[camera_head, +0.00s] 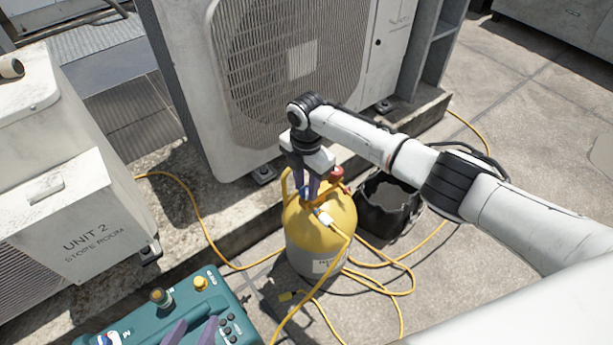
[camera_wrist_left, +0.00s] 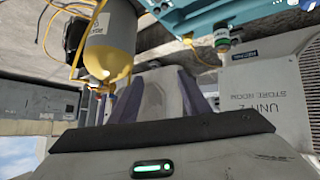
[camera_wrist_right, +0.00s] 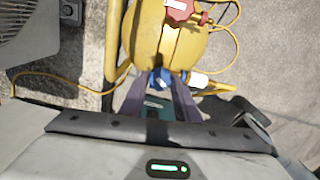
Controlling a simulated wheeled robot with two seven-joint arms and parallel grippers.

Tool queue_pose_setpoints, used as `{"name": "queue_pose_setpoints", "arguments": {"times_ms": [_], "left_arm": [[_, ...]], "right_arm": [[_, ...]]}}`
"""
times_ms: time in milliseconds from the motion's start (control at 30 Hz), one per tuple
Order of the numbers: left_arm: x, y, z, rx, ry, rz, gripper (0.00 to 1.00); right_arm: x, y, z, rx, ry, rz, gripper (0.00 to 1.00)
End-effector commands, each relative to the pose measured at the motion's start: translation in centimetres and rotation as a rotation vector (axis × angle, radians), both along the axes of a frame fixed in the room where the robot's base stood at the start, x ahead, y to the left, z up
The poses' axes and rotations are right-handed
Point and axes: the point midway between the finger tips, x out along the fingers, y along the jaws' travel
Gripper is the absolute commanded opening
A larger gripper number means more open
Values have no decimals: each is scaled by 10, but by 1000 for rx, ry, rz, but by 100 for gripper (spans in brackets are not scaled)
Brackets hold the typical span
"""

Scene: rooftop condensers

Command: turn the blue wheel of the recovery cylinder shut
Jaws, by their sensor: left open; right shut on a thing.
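The recovery cylinder (camera_head: 325,225), yellow on top and grey below, stands upright on the roof. It shows upside down in the left wrist view (camera_wrist_left: 112,38). Its small blue wheel (camera_wrist_right: 160,78) sits between the purple fingers of my right gripper (camera_wrist_right: 160,88) in the right wrist view. That gripper, pointing down onto the cylinder top in the head view (camera_head: 308,188), is shut on the wheel and hides most of it there. My left gripper (camera_head: 194,327) is open and empty, over the teal machine at the bottom edge.
The teal machine (camera_head: 235,310) has knobs and buttons. A red valve (camera_head: 337,175) is beside my right gripper. A black bucket (camera_head: 390,205) stands right of the cylinder. Yellow hoses (camera_head: 400,275) loop across the floor. Condenser units stand behind (camera_head: 205,120) and at left (camera_head: 90,210).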

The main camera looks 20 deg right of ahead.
Motion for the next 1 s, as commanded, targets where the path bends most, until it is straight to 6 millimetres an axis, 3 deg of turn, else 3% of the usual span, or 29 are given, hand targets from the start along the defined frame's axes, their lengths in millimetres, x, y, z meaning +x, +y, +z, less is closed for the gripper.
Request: {"name": "queue_pose_setpoints", "arguments": {"times_ms": [100,1000], "left_arm": [[1,1,9,13,5,-7,43],[1,7,23,71,39,-36,43]], "right_arm": [[-1,0,4,0,4,-114,6],[-1,0,1,-3,3,-967,6]]}}
